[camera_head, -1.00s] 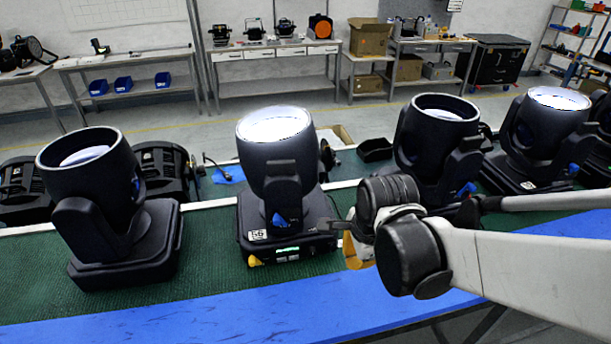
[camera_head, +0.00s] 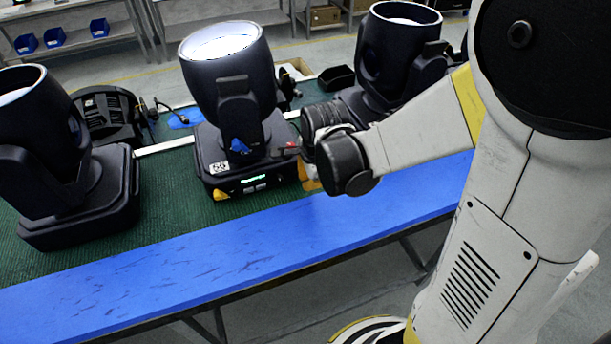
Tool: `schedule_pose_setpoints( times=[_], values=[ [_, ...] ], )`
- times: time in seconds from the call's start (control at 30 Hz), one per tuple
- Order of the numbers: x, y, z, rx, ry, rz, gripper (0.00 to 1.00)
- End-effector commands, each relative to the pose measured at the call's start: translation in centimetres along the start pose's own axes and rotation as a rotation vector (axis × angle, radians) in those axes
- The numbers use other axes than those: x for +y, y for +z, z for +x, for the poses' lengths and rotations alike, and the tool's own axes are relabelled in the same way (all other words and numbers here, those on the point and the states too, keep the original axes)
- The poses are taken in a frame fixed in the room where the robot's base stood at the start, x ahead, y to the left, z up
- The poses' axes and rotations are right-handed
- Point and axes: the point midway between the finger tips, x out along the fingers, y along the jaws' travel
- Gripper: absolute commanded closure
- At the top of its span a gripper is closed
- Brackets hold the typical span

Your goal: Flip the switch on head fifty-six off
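Head fifty-six (camera_head: 235,120) is a black moving-head light with a bright, lit lens facing up. It stands on the green mat, with a white "56" label, a glowing green display and yellow corner pieces on its base. Its switch cannot be made out. My gripper (camera_head: 290,151) is at the right side of the base, mostly hidden behind my own dark wrist. Only small dark finger parts show by the base's right edge, close to or touching it. I cannot tell whether they are open.
A blue strip (camera_head: 190,255) runs along the bench's front edge.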

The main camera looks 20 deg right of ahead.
Motion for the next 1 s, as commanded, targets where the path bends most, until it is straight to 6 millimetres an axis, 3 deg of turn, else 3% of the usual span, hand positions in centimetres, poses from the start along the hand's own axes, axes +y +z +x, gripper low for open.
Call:
schedule_pose_setpoints(
  times=[0.23,0.47,1.0],
  values=[
    [0.0,0.0,0.3,0.000,-0.022,0.000,1.00],
    [-0.5,0.0,1.3,0.000,-0.205,0.000,1.00],
    [-1.2,0.0,-0.3,0.000,-0.210,0.000,1.00]
  ],
)
